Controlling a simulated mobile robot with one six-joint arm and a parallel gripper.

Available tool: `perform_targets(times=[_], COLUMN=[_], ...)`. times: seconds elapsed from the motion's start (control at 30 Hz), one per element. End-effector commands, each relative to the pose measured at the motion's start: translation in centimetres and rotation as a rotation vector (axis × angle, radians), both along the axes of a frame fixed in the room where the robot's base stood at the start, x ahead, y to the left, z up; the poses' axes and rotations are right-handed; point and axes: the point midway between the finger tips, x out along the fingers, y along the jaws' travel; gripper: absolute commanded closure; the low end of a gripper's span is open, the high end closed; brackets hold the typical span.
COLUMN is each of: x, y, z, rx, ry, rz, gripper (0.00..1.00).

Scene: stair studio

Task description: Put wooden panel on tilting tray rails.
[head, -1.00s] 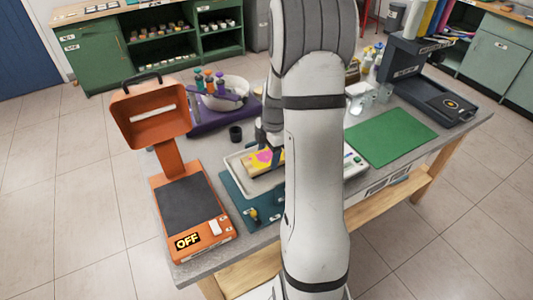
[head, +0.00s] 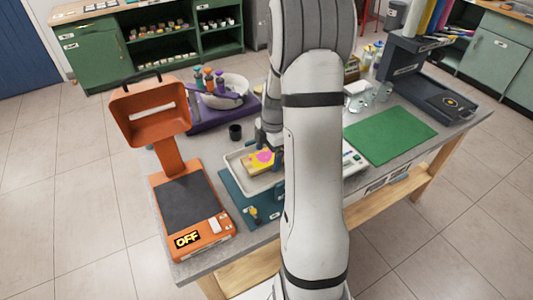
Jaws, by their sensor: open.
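The wooden panel (head: 258,162) is a small yellow piece with a pink patch. It lies at the pale tilting tray (head: 236,165), left of my arm. Whether it rests on the tray's rails is too small to tell. My gripper (head: 270,143) is just above and behind the panel, at its right side. It is open, but its fingertips are partly hidden by my arm. The tray's right part is also hidden behind my arm.
An orange machine (head: 185,205) with a raised hood stands left on the table. A purple stand with a white bowl (head: 222,90) and a dark cup (head: 235,132) are behind the tray. A green mat (head: 390,136) lies clear at right, before a dark press (head: 430,90).

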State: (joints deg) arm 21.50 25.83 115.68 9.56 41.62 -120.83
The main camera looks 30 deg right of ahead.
Motion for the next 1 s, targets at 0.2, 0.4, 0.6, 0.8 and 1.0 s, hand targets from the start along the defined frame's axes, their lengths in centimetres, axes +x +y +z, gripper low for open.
perform_targets(times=[0.2,0.4,0.6,0.8,1.0], x=[0.1,0.1,0.1,-0.2,-2.8], y=[-0.4,-0.9,-1.3,-1.0,2.7], z=[2.9,7.4,10.7,12.4,15.0], rx=[-0.002,-0.002,-0.001,-0.005,-0.035], ry=[-0.005,-0.006,-0.002,-0.001,-0.016], rz=[-0.001,0.0,0.001,-0.022,-0.274], gripper=[0.13,0.13,0.13,0.13,0.13])
